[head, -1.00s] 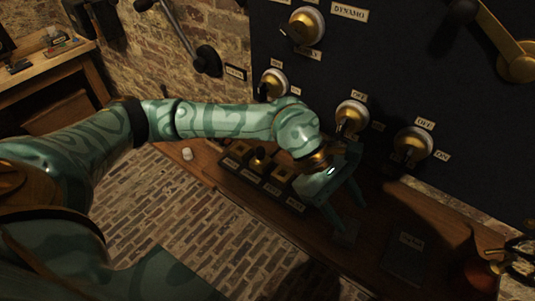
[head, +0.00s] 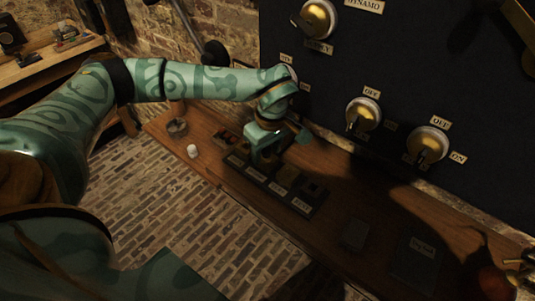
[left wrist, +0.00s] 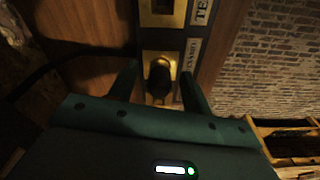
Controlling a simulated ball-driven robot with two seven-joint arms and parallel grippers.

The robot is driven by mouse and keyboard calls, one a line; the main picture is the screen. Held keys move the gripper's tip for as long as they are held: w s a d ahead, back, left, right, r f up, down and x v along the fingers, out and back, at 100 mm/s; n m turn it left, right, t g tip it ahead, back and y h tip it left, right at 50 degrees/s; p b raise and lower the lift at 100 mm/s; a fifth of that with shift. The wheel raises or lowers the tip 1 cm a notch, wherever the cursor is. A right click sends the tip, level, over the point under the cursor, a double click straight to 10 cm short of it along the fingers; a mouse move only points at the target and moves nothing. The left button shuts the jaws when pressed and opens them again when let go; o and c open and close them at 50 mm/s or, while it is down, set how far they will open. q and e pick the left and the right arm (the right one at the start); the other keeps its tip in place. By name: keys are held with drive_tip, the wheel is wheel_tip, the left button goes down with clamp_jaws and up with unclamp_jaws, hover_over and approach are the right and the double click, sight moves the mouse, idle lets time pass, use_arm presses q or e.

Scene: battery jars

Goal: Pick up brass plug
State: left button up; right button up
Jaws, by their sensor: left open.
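The brass plug (left wrist: 160,76) shows in the left wrist view as a dark, shadowed knob on a brass plate of the labelled socket block. My left gripper (head: 264,152) is open above the block in the head view and hides the plug there. In the left wrist view its two fingers reach either side of the plug, with visible gaps. The socket block (head: 304,207) is a dark strip with brass plates and white labels along the bench's front edge. My right gripper is out of view.
The wooden bench (head: 335,220) runs below a dark wall panel (head: 320,80) with brass switches, close to my left arm. A small white object (head: 192,151) and a glass-like jar (head: 177,127) stand left of the block.

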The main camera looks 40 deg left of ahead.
use_arm(q)
drive_tip(key=c, duration=1.1)
drive_tip(key=shift+o, duration=0.2)
